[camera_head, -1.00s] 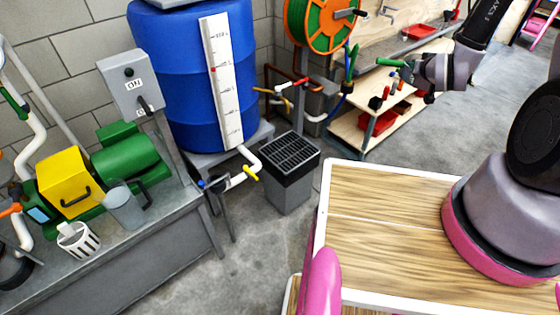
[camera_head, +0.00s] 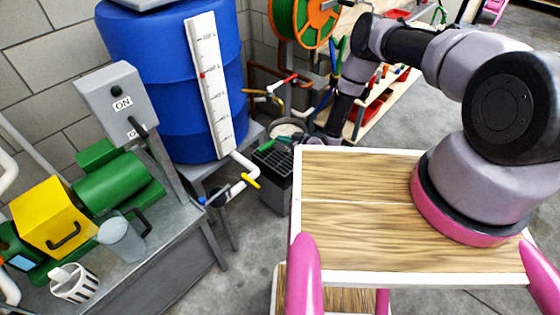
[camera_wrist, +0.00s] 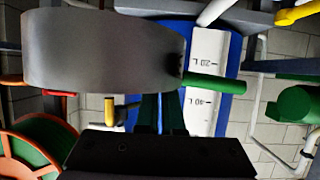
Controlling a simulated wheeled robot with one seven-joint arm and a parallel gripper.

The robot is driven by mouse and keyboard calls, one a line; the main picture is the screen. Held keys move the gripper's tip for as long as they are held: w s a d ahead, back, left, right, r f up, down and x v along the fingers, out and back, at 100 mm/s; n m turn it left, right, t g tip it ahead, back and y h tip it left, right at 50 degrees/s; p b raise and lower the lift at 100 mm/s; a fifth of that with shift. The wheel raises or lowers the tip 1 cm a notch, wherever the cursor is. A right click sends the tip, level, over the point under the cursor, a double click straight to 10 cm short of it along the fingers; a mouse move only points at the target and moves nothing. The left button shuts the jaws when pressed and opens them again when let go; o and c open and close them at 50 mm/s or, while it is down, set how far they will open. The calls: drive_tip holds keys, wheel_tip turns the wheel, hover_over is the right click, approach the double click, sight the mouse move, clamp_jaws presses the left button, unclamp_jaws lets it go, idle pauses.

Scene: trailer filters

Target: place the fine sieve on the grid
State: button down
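The fine sieve (camera_head: 287,129) is a round grey pan with a pale inside, in the middle of the head view, just behind and above the grid as pictured. In the wrist view its curved grey wall (camera_wrist: 100,50) fills the upper left, with a green bar at its right end. The grid (camera_head: 272,164) is the dark slotted top of a grey bin on the floor. My gripper (camera_head: 300,139) is at the sieve's near right side. In the wrist view its dark fingers (camera_wrist: 160,112) are close together against the sieve; the exact contact is hidden.
The blue barrel (camera_head: 170,80) with a white scale stands left of the grid. A white pipe with a yellow valve (camera_head: 248,181) runs close to the bin's left. The hose reel (camera_head: 303,20) and pipes are behind. My wooden deck covers the right foreground.

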drive_tip(key=shift+y, duration=0.3)
drive_tip(key=shift+s+a+f, duration=0.1)
drive_tip(key=shift+a+f, duration=0.1)
drive_tip(key=shift+f, duration=1.7)
drive_tip(key=shift+s+a+f, duration=0.15)
drive_tip(key=shift+a+f, duration=0.05)
drive_tip(key=shift+f, duration=1.7)
drive_tip(key=shift+s+a+f, duration=0.1)
drive_tip(key=shift+a+f, duration=0.1)
drive_tip(key=shift+f, duration=1.7)
drive_tip(key=shift+f, duration=0.4)
drive_tip(key=c, duration=1.1)
unclamp_jaws()
drive_tip(key=shift+o, duration=0.2)
drive_tip(key=shift+r, duration=0.4)
drive_tip(key=v, duration=1.2)
drive_tip(key=shift+r, duration=0.15)
